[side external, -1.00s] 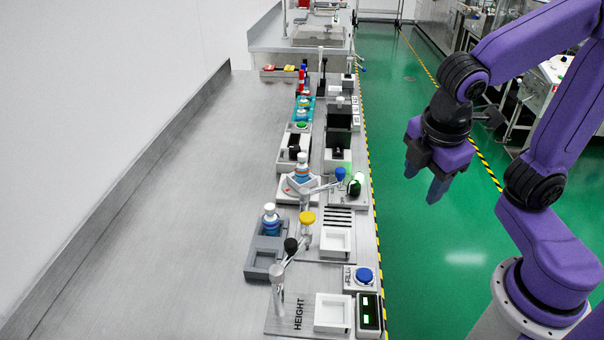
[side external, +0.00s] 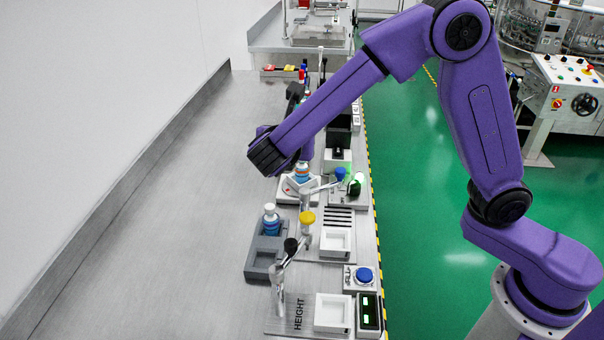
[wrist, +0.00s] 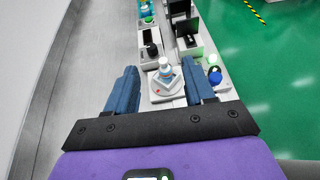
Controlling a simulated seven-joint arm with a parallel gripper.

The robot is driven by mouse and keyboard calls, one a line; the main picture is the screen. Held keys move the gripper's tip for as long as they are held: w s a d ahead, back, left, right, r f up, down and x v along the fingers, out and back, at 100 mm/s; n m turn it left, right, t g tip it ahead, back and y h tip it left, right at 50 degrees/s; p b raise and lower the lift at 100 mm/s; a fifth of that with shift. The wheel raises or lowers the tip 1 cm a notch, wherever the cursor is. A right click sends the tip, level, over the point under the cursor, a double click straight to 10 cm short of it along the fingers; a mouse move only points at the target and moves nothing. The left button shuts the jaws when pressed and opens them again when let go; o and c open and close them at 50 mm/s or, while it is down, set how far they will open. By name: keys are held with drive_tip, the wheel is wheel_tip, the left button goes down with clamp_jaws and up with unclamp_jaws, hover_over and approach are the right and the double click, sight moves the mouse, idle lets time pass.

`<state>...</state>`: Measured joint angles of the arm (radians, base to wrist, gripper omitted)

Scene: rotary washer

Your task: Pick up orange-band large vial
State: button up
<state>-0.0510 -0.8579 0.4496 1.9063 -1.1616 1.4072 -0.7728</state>
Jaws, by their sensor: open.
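A vial with a white cap and blue body (side external: 302,172) stands upright on a white square base in the middle of the bench row. The wrist view shows the same vial (wrist: 165,71) between and beyond my fingertips, apart from both. My gripper (wrist: 159,68) is open and empty, with blue fingers to either side of the vial. In the side view, my forearm and wrist hide the fingers. A similar blue vial (side external: 270,221) stands in a grey tray nearer the camera.
The grey tray (side external: 253,270) and a yellow-topped lever (side external: 306,218) stand nearer the camera. A blue-knobbed lever (side external: 340,174) is close to the vial's right. A black-and-white device (side external: 338,158) stands behind. The bench's left side is clear.

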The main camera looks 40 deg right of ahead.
approach(303, 164)
drive_tip(key=x, duration=0.6)
drive_tip(key=shift+w+d, duration=0.3)
drive_tip(key=shift+r+x, duration=0.15)
drive_tip(key=shift+x, duration=1.2)
drive_tip(key=shift+r+x, duration=0.1)
drive_tip(key=shift+x, duration=1.25)
drive_tip(key=shift+w, duration=0.15)
clamp_jaws()
drive_tip(key=shift+a, duration=0.1)
